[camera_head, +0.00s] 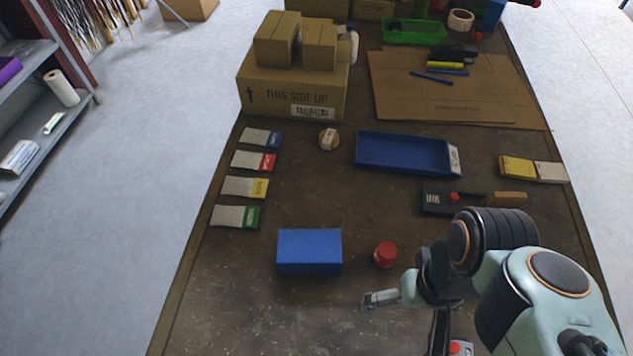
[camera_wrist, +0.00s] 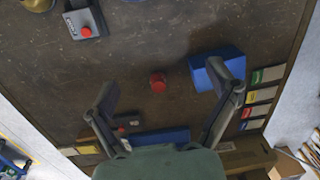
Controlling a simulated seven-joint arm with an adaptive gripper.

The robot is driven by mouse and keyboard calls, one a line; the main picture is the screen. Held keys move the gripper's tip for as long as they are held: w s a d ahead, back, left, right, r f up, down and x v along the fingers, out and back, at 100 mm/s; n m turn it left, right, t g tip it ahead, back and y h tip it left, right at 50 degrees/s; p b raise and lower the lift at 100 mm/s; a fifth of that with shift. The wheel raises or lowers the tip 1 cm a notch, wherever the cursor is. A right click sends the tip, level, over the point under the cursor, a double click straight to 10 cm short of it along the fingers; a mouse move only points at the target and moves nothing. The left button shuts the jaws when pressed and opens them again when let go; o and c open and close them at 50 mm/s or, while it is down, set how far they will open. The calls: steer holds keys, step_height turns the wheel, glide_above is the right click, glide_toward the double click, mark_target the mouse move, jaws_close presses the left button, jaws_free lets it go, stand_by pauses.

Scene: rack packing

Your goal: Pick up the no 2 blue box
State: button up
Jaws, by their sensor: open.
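A plain blue box (camera_head: 310,251) lies on the brown table, left of a small red cylinder (camera_head: 385,254). In the wrist view the box (camera_wrist: 207,68) is at upper right, partly behind one finger, and the red cylinder (camera_wrist: 158,83) is between the fingers. No number can be read on the box. A shallow open blue tray (camera_head: 402,155) with a white label lies farther back; it also shows in the wrist view (camera_wrist: 160,137). My gripper (camera_head: 368,300) is above the table, in front and to the right of the box. It is open and empty in the wrist view (camera_wrist: 167,88).
Several label cards (camera_head: 236,216) line the left table edge. A tape roll (camera_head: 328,139) and cardboard boxes (camera_head: 292,86) stand behind. A dark device (camera_head: 438,202) lies right of centre. A grey red-button box (camera_wrist: 85,20) is at wrist-view upper left. Table around the blue box is clear.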

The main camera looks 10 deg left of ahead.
stand_by(0.3)
steer(key=w+a+n+t, duration=0.35)
steer(key=w+n, duration=0.75)
steer(key=w, duration=0.4)
steer(key=n+g, duration=0.2)
steer(key=n, duration=0.4)
glide_above(309, 246)
steer(key=w+d, duration=0.3)
steer(key=w, duration=0.1)
steer(key=f, duration=1.1)
steer(key=shift+s+a+f, duration=0.1)
steer(key=shift+a+f, duration=0.15)
steer(key=shift+f, duration=0.15)
steer(key=shift+n+g+h, duration=0.4)
steer(key=shift+n+g, duration=0.25)
steer(key=shift+n, duration=0.15)
steer(key=s+f, duration=0.1)
steer(key=s+a+f, duration=0.1)
steer(key=f, duration=0.1)
steer(key=s+a+f, duration=0.1)
steer(key=f, duration=0.1)
steer(key=shift+s+a+f, duration=0.2)
steer(key=shift+s+f, duration=0.05)
steer(key=shift+s, duration=0.1)
steer(key=shift+f, duration=3.15)
